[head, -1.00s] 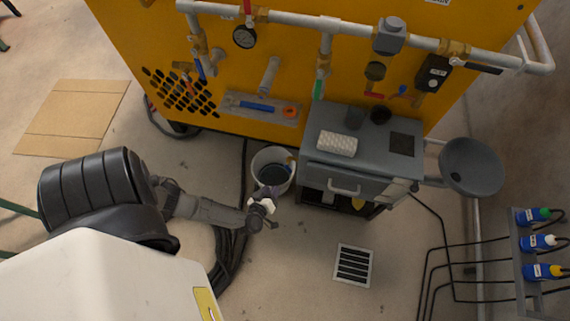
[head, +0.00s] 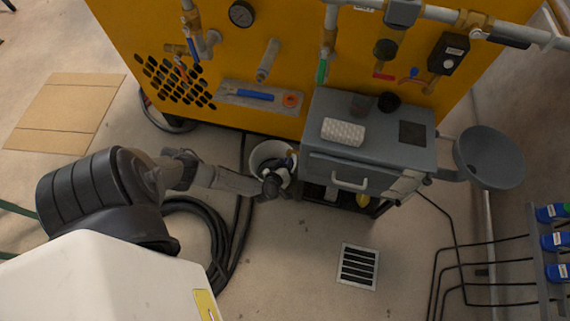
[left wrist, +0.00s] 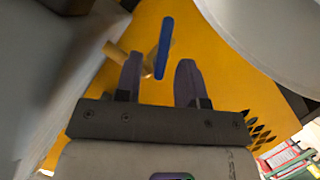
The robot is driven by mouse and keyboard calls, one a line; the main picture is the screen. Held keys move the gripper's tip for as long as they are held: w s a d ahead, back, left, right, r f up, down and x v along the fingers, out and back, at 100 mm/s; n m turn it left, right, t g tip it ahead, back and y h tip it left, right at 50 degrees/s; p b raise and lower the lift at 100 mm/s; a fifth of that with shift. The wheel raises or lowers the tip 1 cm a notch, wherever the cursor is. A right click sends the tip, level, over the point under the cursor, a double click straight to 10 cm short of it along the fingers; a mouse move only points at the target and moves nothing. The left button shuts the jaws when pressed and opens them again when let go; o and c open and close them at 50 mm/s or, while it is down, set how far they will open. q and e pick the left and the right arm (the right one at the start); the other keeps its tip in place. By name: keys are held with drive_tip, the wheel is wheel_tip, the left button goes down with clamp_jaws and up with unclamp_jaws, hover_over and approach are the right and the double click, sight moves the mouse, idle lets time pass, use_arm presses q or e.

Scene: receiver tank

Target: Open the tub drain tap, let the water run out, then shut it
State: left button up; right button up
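The tap, a brass body with a blue lever handle (left wrist: 163,48), shows in the left wrist view, coming out beside a grey surface at the left. In the head view a small orange-brown bit (head: 291,156) shows at the grey tub unit's (head: 322,168) left side, over a white bucket (head: 258,155). My left gripper (head: 274,186) is over the bucket's near rim. Its fingers (left wrist: 158,82) stand apart, with the handle's lower end seen between their tips. I cannot tell if they touch it. The bucket's inside is partly hidden. My right gripper is not in view.
A yellow panel (head: 130,20) with pipes and valves stands behind. Black hoses (head: 215,235) lie on the floor near my left arm. A floor grate (head: 358,267) lies in front of the grey unit. A round grey basin (head: 489,157) is at its right.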

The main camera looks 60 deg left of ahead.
use_arm(q)
drive_tip(key=shift+c, duration=0.4)
clamp_jaws()
drive_tip(key=shift+s+a+f+n+t+h+b, duration=0.15)
drive_tip(key=shift+n+t+b, duration=0.5)
drive_tip(key=shift+n, duration=0.85)
drive_tip(key=shift+w+d+f+n+t+h+b, duration=0.1)
drive_tip(key=shift+n+t+b, duration=0.3)
drive_tip(key=shift+n+t, duration=0.8)
drive_tip(key=shift+s+a+f+n+t+h+b, duration=0.15)
drive_tip(key=shift+n+t+b, duration=0.35)
drive_tip(key=shift+n, duration=1.6)
